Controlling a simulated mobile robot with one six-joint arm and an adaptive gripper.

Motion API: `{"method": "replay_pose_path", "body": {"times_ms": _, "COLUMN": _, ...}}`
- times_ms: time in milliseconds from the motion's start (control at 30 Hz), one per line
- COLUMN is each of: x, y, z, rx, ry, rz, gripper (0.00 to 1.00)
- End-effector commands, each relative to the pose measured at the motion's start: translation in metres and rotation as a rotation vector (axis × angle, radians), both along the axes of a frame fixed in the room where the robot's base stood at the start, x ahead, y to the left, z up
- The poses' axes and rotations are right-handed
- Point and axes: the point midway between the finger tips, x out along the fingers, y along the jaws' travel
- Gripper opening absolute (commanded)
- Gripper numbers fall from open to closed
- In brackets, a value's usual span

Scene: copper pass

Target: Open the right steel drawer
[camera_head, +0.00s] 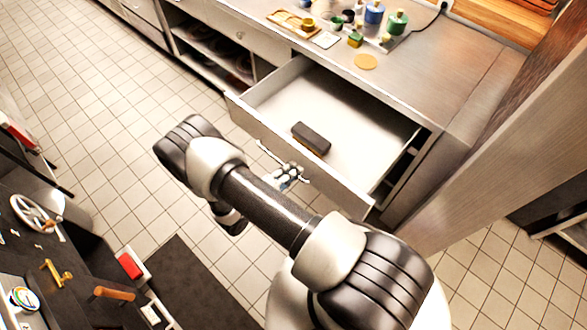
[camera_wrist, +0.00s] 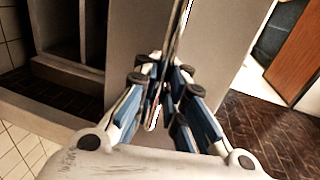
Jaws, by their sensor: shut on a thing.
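The right steel drawer (camera_head: 346,106) stands well out from the steel counter, its inside open to view. A dark block (camera_head: 311,138) lies in it near the front wall. My gripper (camera_head: 288,172) is at the outside of the drawer front, partly hidden by my arm. In the wrist view my gripper (camera_wrist: 166,80) has its blue-sided fingers closed on a thin bar, the drawer handle (camera_wrist: 177,32). The grip itself is small and partly covered by the fingers.
The counter top holds a wooden tray (camera_head: 291,24), a blue container (camera_head: 374,13), a green container (camera_head: 397,22) and a yellow disc (camera_head: 366,61). Open shelves (camera_head: 212,52) are left of the drawer. A dark mat (camera_head: 188,285) lies on the tiled floor.

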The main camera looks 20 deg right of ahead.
Motion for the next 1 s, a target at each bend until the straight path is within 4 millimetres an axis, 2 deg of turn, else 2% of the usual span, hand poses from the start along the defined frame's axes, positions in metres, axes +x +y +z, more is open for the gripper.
{"method": "replay_pose_path", "body": {"times_ms": 33, "x": 0.002, "y": 0.001, "z": 0.003, "rx": -0.003, "ry": -0.006, "rz": 0.001, "gripper": 0.0}}
{"method": "replay_pose_path", "body": {"times_ms": 67, "x": 0.002, "y": 0.001, "z": 0.003, "rx": -0.003, "ry": -0.006, "rz": 0.001, "gripper": 0.09}}
{"method": "replay_pose_path", "body": {"times_ms": 200, "x": 0.002, "y": 0.0, "z": 0.002, "rx": -0.002, "ry": -0.005, "rz": 0.001, "gripper": 0.19}}
{"method": "replay_pose_path", "body": {"times_ms": 567, "x": 0.0, "y": 0.004, "z": 0.002, "rx": -0.001, "ry": -0.002, "rz": 0.003, "gripper": 0.19}}
{"method": "replay_pose_path", "body": {"times_ms": 667, "x": -0.004, "y": 0.014, "z": 0.004, "rx": -0.001, "ry": -0.003, "rz": 0.006, "gripper": 0.19}}
{"method": "replay_pose_path", "body": {"times_ms": 1000, "x": -0.03, "y": 0.079, "z": 0.018, "rx": -0.001, "ry": -0.004, "rz": 0.006, "gripper": 0.19}}
